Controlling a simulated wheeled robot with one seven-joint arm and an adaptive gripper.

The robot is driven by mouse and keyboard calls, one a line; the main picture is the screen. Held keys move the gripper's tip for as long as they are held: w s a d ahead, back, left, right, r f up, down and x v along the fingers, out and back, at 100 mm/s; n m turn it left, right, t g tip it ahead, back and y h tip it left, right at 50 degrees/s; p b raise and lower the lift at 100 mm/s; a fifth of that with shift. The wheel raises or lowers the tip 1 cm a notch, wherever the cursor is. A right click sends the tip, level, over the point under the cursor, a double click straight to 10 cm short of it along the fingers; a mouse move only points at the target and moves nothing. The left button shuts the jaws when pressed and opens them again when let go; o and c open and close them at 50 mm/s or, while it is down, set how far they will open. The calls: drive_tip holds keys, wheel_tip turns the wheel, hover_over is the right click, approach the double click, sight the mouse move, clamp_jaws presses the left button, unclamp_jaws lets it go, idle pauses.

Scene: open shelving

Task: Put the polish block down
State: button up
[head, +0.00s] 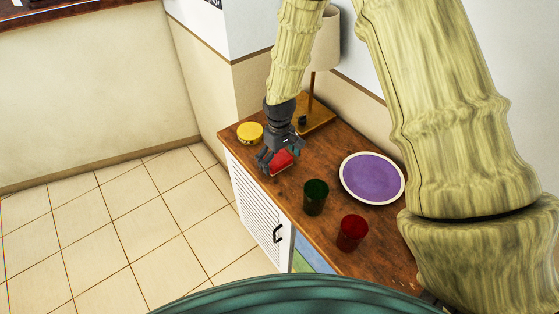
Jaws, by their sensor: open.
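A small red block (283,161), which I take to be the polish block, is at my gripper on the wooden top of a cabinet. My gripper (276,158) is dark grey, points down and is open, with its fingers around or just above the block. The fingers hide part of the block. It appears to rest on the wood, but I cannot tell whether a finger touches it.
A yellow round tin (250,132) stands left of my gripper. A lamp (319,45) on a wooden base is behind it. A green cup (316,197), a red cup (352,232) and a purple plate (372,179) with a white rim stand to the right. The cabinet top (285,190) has bare wood between.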

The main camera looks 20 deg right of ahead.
sight(280, 159)
wheel_tip(280, 159, up, 11)
drive_tip(key=b, duration=0.3)
drive_tip(key=shift+r, duration=0.2)
idle(0.6)
